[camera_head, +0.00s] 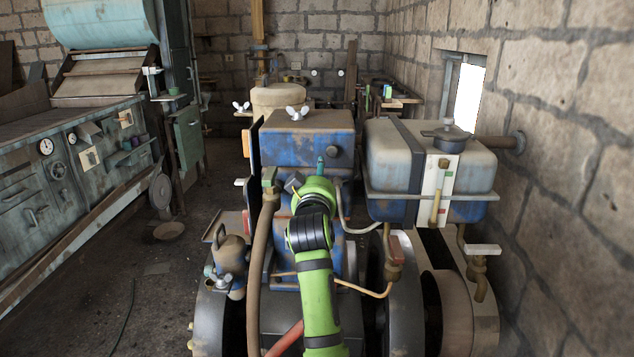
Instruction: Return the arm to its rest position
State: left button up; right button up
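One green arm of mine comes in from the bottom centre, most likely the right one. It reaches up over the front of the blue engine (285,145). Its wrist bends near the engine's upper block. A small dark grey part at its far end may be the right gripper (293,182); the fingers are too small and hidden to tell open from shut. No held object can be made out. My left gripper is not in view. Dark wheels flank the engine low down, and a brown pulley (455,312) shows at the lower right.
A blue and grey tank (390,155) stands right of the engine, close to the stone wall (570,160). A hose (261,250) runs down just left of my arm. A workbench with gauges (75,170) stands at the left, with open floor (130,285) between.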

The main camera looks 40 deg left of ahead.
dwell(0.3)
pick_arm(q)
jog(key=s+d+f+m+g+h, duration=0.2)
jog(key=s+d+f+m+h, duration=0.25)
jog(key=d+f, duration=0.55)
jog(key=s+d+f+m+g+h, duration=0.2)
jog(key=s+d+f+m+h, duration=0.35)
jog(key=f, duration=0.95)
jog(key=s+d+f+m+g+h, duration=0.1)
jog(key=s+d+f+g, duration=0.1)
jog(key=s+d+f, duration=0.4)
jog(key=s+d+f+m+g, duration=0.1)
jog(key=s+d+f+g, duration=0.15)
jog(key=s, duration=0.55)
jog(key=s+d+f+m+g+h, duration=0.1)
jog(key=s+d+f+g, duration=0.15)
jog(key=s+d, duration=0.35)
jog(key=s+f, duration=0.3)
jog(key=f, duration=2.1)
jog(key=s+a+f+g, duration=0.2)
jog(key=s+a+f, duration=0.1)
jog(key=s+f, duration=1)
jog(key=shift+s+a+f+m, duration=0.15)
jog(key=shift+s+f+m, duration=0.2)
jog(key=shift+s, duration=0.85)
